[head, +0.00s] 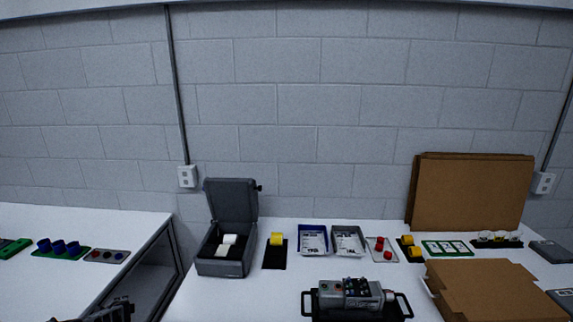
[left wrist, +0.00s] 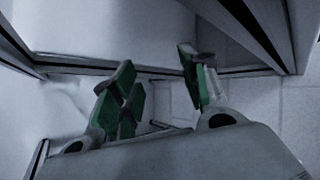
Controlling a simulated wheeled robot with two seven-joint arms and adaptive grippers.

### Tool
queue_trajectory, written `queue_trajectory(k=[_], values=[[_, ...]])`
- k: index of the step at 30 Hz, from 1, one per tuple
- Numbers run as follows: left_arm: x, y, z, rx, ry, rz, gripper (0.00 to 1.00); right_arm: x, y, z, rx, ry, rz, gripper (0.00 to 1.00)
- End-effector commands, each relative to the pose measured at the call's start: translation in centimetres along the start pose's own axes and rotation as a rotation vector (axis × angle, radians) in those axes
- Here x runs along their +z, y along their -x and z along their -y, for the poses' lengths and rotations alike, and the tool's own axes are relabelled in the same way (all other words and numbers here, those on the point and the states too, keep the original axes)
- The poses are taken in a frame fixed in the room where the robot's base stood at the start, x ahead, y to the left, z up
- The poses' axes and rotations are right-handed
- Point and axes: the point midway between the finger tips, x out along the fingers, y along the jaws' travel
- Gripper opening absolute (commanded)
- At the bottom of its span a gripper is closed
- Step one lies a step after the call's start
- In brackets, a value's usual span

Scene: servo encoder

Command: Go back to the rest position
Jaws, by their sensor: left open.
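My left gripper (left wrist: 155,64) is open and empty in the left wrist view, its two green-padded fingers spread apart. Edges of pale furniture and floor show beyond the fingers, with nothing between them. In the head view, only a dark part of my left gripper or arm (head: 108,312) shows at the bottom left edge, near the left table's front right corner. My right gripper is not in view.
The right table holds an open grey case (head: 226,262), a blue tray (head: 313,251), a grey tray (head: 348,252), a servo device (head: 350,295) on a black handled base, and flattened cardboard (head: 490,290). The left table (head: 50,290) is mostly clear. A gap separates the tables.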

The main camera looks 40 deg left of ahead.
Motion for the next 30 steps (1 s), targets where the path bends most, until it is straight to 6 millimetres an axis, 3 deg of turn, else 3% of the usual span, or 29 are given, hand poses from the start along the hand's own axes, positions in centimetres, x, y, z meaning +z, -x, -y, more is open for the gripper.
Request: queue_trajectory(k=[11,17,23,30], values=[[2.5,0.3,-4.2,0.046,0.005,-0.048,0.45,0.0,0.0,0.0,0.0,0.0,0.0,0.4],[1.1,0.6,-9.0,0.097,0.029,-0.059,0.45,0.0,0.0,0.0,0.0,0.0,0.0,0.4],[-0.4,1.4,-14.9,0.159,0.054,-0.071,0.45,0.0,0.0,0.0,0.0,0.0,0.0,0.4],[-3.4,3.7,-25.0,0.267,0.097,-0.094,0.45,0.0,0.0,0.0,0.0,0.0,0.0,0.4]])
